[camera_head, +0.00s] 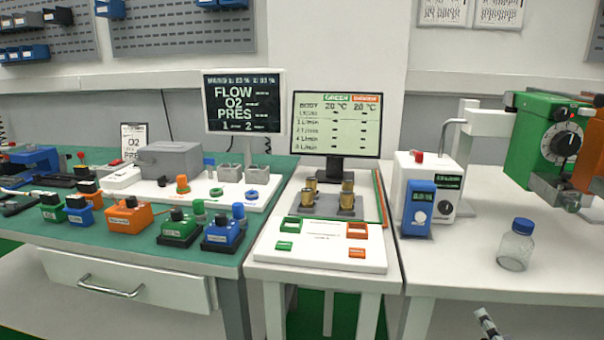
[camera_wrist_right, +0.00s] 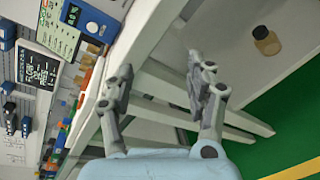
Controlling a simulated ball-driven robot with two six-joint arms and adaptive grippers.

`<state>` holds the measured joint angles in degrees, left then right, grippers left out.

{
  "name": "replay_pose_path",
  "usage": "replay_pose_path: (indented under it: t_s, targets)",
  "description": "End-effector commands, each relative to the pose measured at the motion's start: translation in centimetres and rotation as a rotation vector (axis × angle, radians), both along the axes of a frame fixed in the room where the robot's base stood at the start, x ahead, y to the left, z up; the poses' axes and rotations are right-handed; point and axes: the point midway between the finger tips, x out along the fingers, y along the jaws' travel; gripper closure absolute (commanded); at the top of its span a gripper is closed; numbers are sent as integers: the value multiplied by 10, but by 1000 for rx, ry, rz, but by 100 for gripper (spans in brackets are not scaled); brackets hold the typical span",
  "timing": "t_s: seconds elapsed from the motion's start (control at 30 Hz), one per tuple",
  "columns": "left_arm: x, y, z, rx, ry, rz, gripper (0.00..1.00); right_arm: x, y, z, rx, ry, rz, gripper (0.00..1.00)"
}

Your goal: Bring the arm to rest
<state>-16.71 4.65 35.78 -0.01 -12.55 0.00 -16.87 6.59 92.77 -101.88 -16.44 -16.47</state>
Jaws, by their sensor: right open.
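My right gripper (camera_wrist_right: 160,68) fills the lower middle of the right wrist view. Its two grey fingers stand well apart, with nothing between them. In the head view only a small part of the right gripper (camera_head: 487,325) shows at the bottom edge, in front of and below the right-hand table's front edge. It is apart from the objects on the tables. The rest of the right arm is out of that view. My left gripper is in neither view.
A clear jar with a blue cap (camera_head: 516,248) stands near the front of the right-hand table (camera_head: 468,270). A blue device (camera_head: 418,208) and a green vaporizer (camera_head: 545,140) stand behind. An amber bottle (camera_wrist_right: 267,40) shows in the wrist view, beyond table legs (camera_wrist_right: 160,85).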

Motion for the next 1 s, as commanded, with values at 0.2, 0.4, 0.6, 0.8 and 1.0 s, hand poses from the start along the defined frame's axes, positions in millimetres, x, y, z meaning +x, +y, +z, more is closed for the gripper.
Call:
replay_pose_path:
  t_s: [0.2,0.4,0.6,0.8,1.0]
  targets:
    - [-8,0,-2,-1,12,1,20,-29,-6,-76,194,128,-75,45]
    - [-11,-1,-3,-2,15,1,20,-92,-10,-178,494,298,-242,45]
    - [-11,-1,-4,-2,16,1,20,-214,-3,-294,918,481,-608,45]
    - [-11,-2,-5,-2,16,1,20,-348,17,-361,1278,536,-1098,45]
    - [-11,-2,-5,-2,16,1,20,-418,30,-379,1472,459,-1448,45]
